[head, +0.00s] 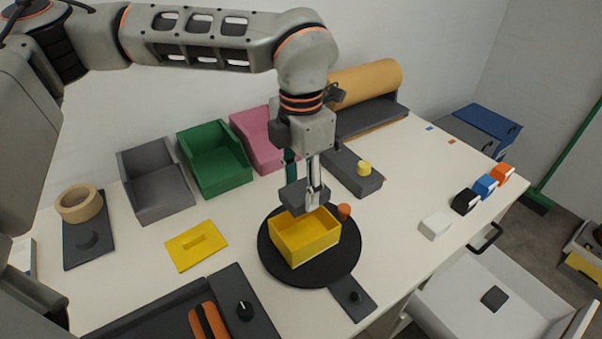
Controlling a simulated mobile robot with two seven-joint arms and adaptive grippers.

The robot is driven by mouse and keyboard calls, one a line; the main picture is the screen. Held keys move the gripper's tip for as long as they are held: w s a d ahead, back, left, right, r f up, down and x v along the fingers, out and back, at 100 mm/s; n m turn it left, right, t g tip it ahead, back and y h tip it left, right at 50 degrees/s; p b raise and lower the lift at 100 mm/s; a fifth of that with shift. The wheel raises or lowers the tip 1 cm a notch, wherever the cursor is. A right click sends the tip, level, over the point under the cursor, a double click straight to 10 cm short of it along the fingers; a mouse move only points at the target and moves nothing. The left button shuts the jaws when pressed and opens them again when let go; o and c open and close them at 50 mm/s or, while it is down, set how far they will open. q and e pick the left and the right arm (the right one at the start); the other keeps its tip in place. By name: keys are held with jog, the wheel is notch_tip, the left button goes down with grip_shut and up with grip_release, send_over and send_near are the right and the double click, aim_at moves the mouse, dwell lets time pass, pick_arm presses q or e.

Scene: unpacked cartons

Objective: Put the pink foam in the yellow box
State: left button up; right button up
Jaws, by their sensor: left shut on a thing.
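The yellow box (318,248) is open-topped and stands on a round black turntable (275,270) in the middle of the table. My left gripper (313,196) points down just above the box's back edge and is shut on a dark grey block (295,195). The block is over the box's back side; I cannot tell whether it touches the rim. I see no loose pink foam. A pink bin (254,128) stands at the back, partly hidden by my gripper. My right gripper is not in view.
A green bin (215,165) and a grey bin (158,190) stand left of the pink one. A yellow lid-like plate (196,245) lies left of the turntable. An orange knob (344,211) sits by the box. A white block (435,226) lies at right, with clear table around it.

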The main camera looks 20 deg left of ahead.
pick_arm(q)
jog(key=shift+s+f, duration=0.15)
jog(key=shift+f, duration=0.25)
jog(key=shift+f+b, duration=0.35)
jog(key=shift+b, duration=0.15)
jog(key=shift+f+b, duration=0.45)
jog(key=shift+f, duration=0.3)
notch_tip(320, 180, down, 4)
jog(key=shift+r+b, duration=0.25)
jog(key=shift+b, duration=0.85)
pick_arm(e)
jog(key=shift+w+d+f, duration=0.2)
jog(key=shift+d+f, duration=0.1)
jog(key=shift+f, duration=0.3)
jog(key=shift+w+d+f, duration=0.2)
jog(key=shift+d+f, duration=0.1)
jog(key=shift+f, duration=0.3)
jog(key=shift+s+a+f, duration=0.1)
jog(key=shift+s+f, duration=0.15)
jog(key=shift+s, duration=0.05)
pick_arm(q)
jog(key=o, duration=0.9)
jog(key=shift+c, duration=0.2)
